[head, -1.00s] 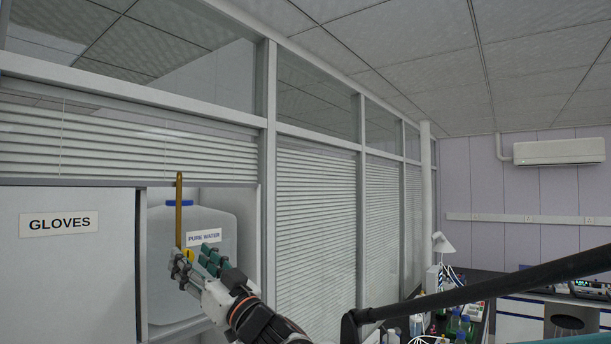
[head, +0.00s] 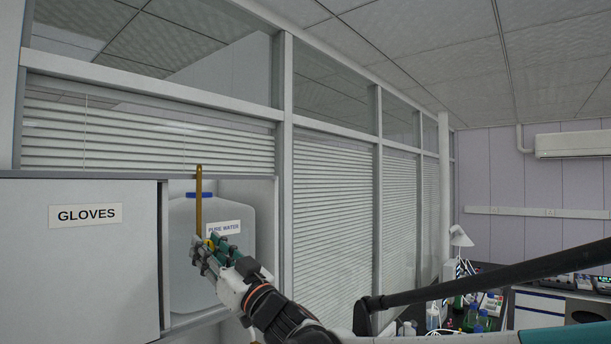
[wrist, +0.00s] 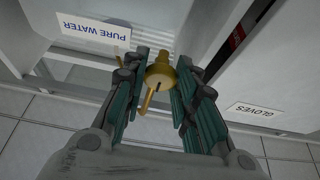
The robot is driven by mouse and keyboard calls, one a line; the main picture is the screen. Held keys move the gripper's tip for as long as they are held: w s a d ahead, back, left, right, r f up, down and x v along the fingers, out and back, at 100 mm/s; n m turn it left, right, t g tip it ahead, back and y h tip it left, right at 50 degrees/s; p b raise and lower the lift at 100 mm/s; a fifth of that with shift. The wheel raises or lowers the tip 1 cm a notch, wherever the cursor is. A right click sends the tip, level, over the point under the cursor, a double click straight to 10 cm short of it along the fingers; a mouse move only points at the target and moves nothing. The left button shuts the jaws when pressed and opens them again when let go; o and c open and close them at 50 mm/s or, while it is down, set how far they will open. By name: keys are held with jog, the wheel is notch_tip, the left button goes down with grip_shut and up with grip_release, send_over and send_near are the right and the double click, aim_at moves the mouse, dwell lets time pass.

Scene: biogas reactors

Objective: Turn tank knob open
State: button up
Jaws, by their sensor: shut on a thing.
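A white water tank (head: 184,270) with a blue cap and a PURE WATER label (head: 223,229) stands in the open cupboard bay at left. A thin brass rod (head: 198,200) rises upright in front of it. In the wrist view the rounded brass tank knob (wrist: 160,72) sits between my fingers, with a thin brass stem (wrist: 148,100) extending from it. My gripper (head: 210,253) is shut on the knob; it also shows in the wrist view (wrist: 160,88). The fingers hide most of the knob in the head view, and a small visible gap in the wrist view leaves the contact points unclear.
A closed cupboard door labelled GLOVES (head: 87,214) is just left of the tank. A wall of windows with blinds (head: 333,220) runs to the right. A cluttered bench with bottles (head: 470,320) stands at lower right.

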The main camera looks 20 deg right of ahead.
jog(key=shift+s+n, duration=0.3)
jog(key=shift+s, duration=0.05)
jog(key=shift+w+d+n+g+y+b, duration=0.1)
jog(key=shift+n+g+y, duration=0.25)
jog(key=shift+n+g, duration=2.15)
jog(key=shift+w+n+g+y+b, duration=0.1)
jog(key=shift+n+g+y, duration=0.3)
jog(key=shift+n, duration=4.25)
jog(key=shift+w+d+n+g+y+b, duration=0.1)
jog(key=shift+n+g+y, duration=0.25)
jog(key=shift+n+g, duration=2.15)
jog(key=shift+f+n+t, duration=0.1)
jog(key=shift+n+t, duration=0.9)
jog(key=shift+n, duration=0.25)
